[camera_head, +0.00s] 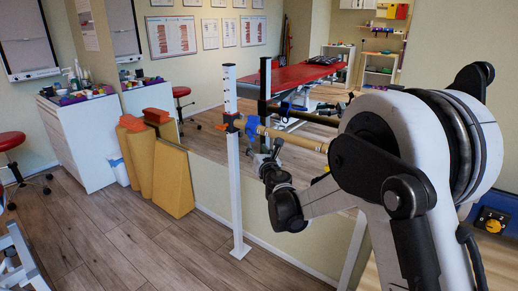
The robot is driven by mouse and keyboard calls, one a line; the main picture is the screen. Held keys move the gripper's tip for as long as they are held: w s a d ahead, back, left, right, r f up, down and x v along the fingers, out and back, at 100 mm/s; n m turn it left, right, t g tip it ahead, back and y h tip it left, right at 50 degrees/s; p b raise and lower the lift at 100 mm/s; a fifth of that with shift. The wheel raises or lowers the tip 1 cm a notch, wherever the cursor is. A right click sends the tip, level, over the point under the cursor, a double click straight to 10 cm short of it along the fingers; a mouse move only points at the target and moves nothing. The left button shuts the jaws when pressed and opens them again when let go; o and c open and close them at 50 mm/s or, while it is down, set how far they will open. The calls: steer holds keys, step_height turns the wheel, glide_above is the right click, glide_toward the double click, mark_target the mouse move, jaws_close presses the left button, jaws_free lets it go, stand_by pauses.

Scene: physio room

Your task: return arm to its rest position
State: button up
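My arm (405,150) fills the right side of the head view, white with black joints. It is bent, with a black joint (288,208) low near the middle of the picture. From there the arm's end rises towards a wooden rail. My gripper (268,157) seems to be the small dark and grey shape just below the rail. It is small and blends with the things behind it, so its fingers cannot be made out. I cannot tell whether it touches the rail or holds anything.
The wooden rail (292,138) is carried by a white post (234,180), close to my arm's end. A large mirror stands behind. Yellow foam wedges (173,182) lean beside a white cabinet (82,145) at left. A red stool (12,141) stands far left. The wooden floor (130,235) in front is clear.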

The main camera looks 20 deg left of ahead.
steer(key=s+d+r+m+t+h+p, duration=0.1)
steer(key=d+r+m+h, duration=0.2)
steer(key=d+r+m, duration=0.4)
steer(key=d+r+m+t+h+p, duration=0.15)
steer(key=d+r+m, duration=0.3)
steer(key=d, duration=0.55)
steer(key=s+d+r+m+g+h+p, duration=0.1)
steer(key=s+d+r+m+h, duration=0.3)
steer(key=d, duration=0.5)
steer(key=s+d+r+m+g+h+p, duration=0.2)
steer(key=s+d+r+m, duration=0.1)
steer(key=s+d+m, duration=0.5)
steer(key=s+d+f+m+g+h+p, duration=0.15)
steer(key=s+d+m+g, duration=0.25)
steer(key=s+d+m, duration=0.7)
steer(key=s+d+f+m+g+y+p, duration=0.1)
steer(key=s+f+m+g, duration=0.1)
steer(key=s, duration=0.8)
steer(key=s+f+m+g+y+p, duration=0.1)
steer(key=s+f+m+p, duration=0.1)
steer(key=s, duration=0.8)
steer(key=shift+s+d+f+m+g, duration=0.35)
steer(key=shift+s+d+f+m, duration=0.05)
steer(key=shift+f+m, duration=0.5)
